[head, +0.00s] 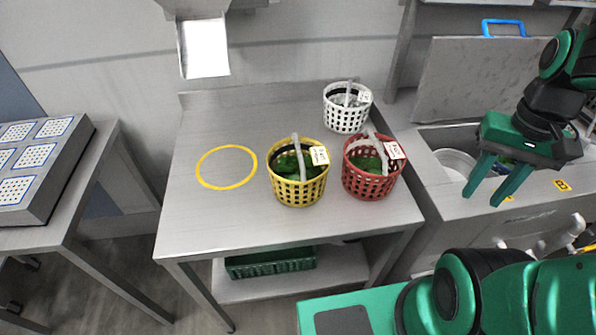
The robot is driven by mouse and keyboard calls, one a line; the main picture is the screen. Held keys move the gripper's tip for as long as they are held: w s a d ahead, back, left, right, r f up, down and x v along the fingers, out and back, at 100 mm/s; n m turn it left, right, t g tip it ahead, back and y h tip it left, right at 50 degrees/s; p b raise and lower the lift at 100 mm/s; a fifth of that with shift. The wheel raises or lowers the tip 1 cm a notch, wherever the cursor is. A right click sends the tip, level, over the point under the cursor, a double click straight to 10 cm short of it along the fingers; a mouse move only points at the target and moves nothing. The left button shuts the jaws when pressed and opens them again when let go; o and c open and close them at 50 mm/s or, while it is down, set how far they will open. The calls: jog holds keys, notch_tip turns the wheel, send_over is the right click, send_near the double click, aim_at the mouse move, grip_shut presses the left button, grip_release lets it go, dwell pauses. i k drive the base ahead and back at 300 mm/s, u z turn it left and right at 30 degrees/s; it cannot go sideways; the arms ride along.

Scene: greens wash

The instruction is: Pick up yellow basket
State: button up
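The yellow basket (299,190) stands upright on the steel table, with green leaves inside. Its grey handle (299,157) stands up over the opening, and a white tag (319,155) is on its right rim. My gripper (490,197) is at the right, above the sink area, well to the right of the basket. Its two green fingers are apart and point down, with nothing visible between them.
A red basket (369,185) with greens stands close at the yellow basket's right, its handle up. A white basket (346,117) stands behind. A yellow ring (226,185) marks clear tabletop at left. A green crate (271,263) sits on the lower shelf.

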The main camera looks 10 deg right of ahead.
aim_at(298, 169)
jog(key=z, duration=0.1)
jog(key=k, duration=1.75)
jog(key=z, duration=0.35)
jog(key=i, duration=1.5)
